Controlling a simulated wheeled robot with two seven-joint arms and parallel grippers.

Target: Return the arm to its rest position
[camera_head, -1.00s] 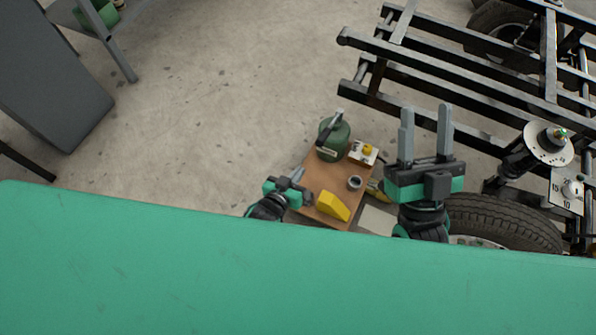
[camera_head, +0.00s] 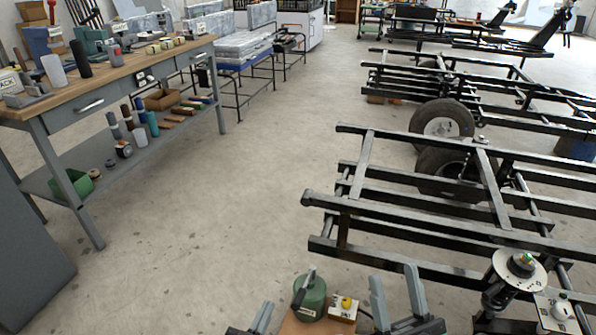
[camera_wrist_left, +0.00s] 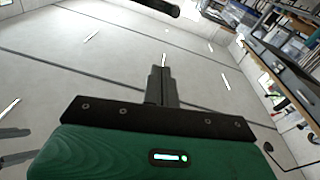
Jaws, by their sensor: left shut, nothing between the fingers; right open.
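My left gripper (camera_head: 259,319) shows at the bottom of the head view, beside a small wooden-topped stand (camera_head: 292,325). In the left wrist view its two fingers (camera_wrist_left: 162,84) are together with nothing between them. My right gripper (camera_head: 396,295) is at the bottom of the head view, right of the stand, its two fingers apart and empty. Most of both arms is cut off by the lower edge.
Black chassis frames (camera_head: 420,215) with tyres (camera_head: 441,121) fill the right side. A spring suspension strut with a round plate (camera_head: 519,268) stands at the lower right, beside a white dial plate (camera_head: 559,312). A workbench (camera_head: 125,75) stands at the left. Bare floor (camera_head: 225,210) lies between.

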